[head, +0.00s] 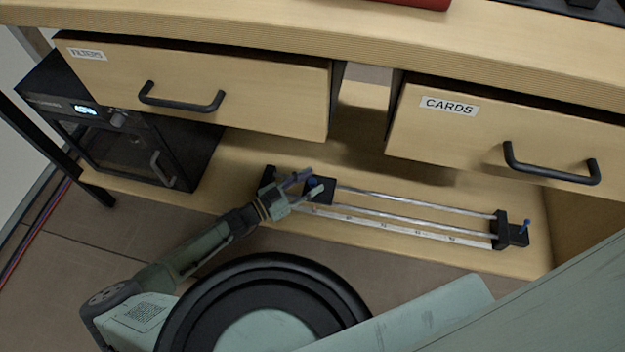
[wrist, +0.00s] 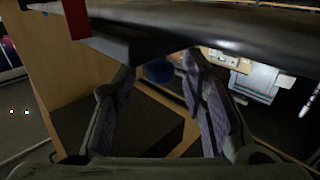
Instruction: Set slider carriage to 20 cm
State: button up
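The slider (head: 415,208) lies on the lower wooden shelf, with metal rails and a white scale strip (head: 385,225) along its near side. The scale's numbers are too small to read. The black carriage (head: 322,189) sits near the left end of the rails. A blue knob (head: 312,181) on it lies partly behind my fingers. My gripper (head: 309,183) is at the carriage, fingers apart. In the wrist view my gripper (wrist: 158,66) is open, with the blue knob (wrist: 158,72) between the fingertips; I cannot tell whether either finger touches it.
Above hang the FILTERS drawer (head: 240,95) and the CARDS drawer (head: 470,135), both with black handles. A black appliance (head: 125,140) stands at left. The rails right of the carriage are clear.

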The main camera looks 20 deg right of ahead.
jog(key=shift+w+d, duration=0.1)
jog(key=shift+d, duration=0.45)
grip_shut()
dwell(0.5)
